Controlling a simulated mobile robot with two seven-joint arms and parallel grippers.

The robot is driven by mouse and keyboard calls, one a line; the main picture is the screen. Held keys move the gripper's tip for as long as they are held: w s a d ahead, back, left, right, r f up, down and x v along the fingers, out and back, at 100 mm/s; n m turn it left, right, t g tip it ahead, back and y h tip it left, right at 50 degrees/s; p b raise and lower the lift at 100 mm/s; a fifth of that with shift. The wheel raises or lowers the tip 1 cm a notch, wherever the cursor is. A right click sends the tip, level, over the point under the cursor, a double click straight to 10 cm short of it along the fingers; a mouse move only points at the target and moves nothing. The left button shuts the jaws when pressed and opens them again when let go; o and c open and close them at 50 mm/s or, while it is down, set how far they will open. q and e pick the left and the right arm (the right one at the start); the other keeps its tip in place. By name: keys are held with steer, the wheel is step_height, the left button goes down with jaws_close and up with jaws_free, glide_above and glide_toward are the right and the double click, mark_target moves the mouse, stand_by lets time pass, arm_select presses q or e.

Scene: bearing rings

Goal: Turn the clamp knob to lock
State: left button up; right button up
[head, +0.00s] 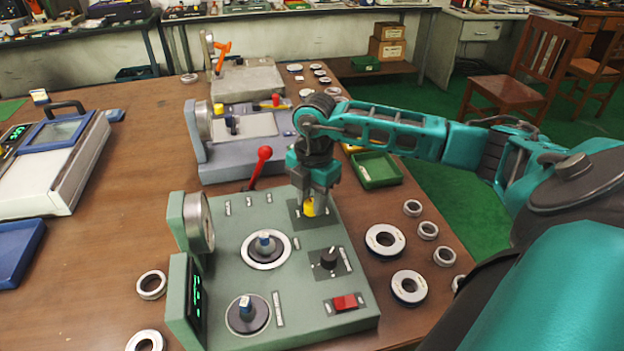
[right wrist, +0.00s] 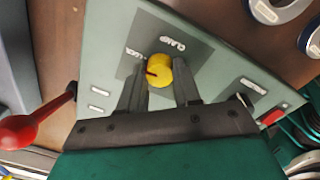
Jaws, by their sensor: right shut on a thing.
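The clamp knob is yellow and sits on the green machine panel (head: 228,228), and only part of it (head: 308,208) shows in the head view under my right gripper (head: 312,196). In the right wrist view the clamp knob (right wrist: 172,70) stands between the two dark fingers of my gripper (right wrist: 160,84), which are shut on it. A red mark on the knob's face points towards the left side of the picture. A grey plate (right wrist: 150,42) behind it carries a CLAMP label and a second label partly beside the knob. My left gripper is not in view.
The panel also has a red-ball lever (head: 264,154), a black knob (head: 329,257), a red switch (head: 345,302) and two round spindles. Several bearing rings (head: 385,240) lie right of it. A green tray (head: 377,170) and another grey machine (head: 240,150) stand behind.

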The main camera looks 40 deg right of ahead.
steer(key=shift+m, duration=0.4)
steer(key=o, duration=1.1)
steer(key=shift+c, duration=0.2)
step_height(320, 180, up, 13)
steer(key=shift+s+p, duration=0.25)
steer(key=shift+p, duration=0.1)
